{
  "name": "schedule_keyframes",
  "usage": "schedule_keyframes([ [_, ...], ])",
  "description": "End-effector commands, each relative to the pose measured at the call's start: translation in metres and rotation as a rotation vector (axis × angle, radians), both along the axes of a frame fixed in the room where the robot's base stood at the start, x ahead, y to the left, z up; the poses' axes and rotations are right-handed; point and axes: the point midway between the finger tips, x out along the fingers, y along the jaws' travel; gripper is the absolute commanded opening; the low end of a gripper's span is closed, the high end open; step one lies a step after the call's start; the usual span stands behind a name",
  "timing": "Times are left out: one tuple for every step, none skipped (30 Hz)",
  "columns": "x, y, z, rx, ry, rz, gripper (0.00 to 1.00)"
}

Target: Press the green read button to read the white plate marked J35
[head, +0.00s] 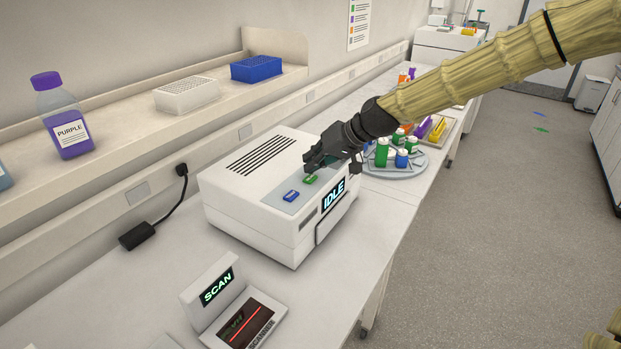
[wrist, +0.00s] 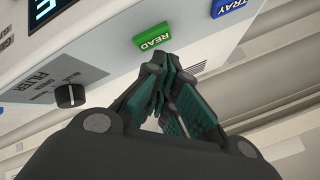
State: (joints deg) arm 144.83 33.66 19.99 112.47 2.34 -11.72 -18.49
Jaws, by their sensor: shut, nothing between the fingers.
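The green READ button (head: 310,179) is on the grey panel on top of the white plate reader (head: 245,205), whose screen (head: 333,195) shows IDLE. My gripper (head: 309,165) is shut and empty, with its fingertips close over the button's far side. In the wrist view the READ button (wrist: 153,36) lies just beyond the closed fingertips (wrist: 171,62). A small gap shows there, but I cannot tell the exact height. The blue TRAY button (head: 291,196) is beside the green one. The white plate marked J35 is not visible in either view.
A scanner (head: 238,310) with a SCAN screen stands on the bench in front of the reader. A round tray (head: 399,170) with several bottles is behind it. A shelf on the left holds a purple bottle (head: 62,118), a white rack (head: 187,95) and a blue rack (head: 256,69).

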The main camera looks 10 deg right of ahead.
Motion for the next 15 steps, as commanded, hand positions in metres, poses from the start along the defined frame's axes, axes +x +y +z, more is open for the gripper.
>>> schedule_keyframes([
  [-0.0001, 0.0, -0.0025, 0.0, 0.0, 0.0, 0.0],
  [-0.0003, 0.0001, -0.0035, 0.0, 0.001, 0.001, 0.0],
  [-0.0003, 0.0002, -0.0048, 0.0, 0.001, 0.001, 0.0],
  [-0.0003, 0.0002, -0.0056, 0.0, 0.001, 0.001, 0.0],
  [-0.0003, 0.0002, -0.0064, 0.0, 0.0, 0.0, 0.0],
  [-0.0003, 0.0003, -0.007, 0.0, 0.0, 0.0, 0.0],
  [-0.0003, 0.0004, -0.0073, 0.0, 0.0, 0.0, 0.0],
  [-0.0003, 0.0004, -0.0072, 0.0, 0.0, 0.0, 0.0],
  [-0.0003, 0.0004, -0.0071, 0.0, 0.0, 0.0, 0.0],
  [-0.0003, 0.0004, -0.0069, 0.0, 0.0, 0.0, 0.0],
  [-0.0002, 0.0004, -0.0069, 0.0, 0.0, 0.0, 0.0],
  [-0.0003, 0.0004, -0.0069, 0.0, 0.0, 0.0, 0.0],
  [-0.0003, 0.0004, -0.0069, 0.0, 0.0, 0.0, 0.0],
  [-0.0003, 0.0004, -0.0069, 0.0, 0.0, 0.0, 0.0],
  [-0.0003, 0.0003, -0.007, 0.0, 0.0, 0.0, 0.0],
])
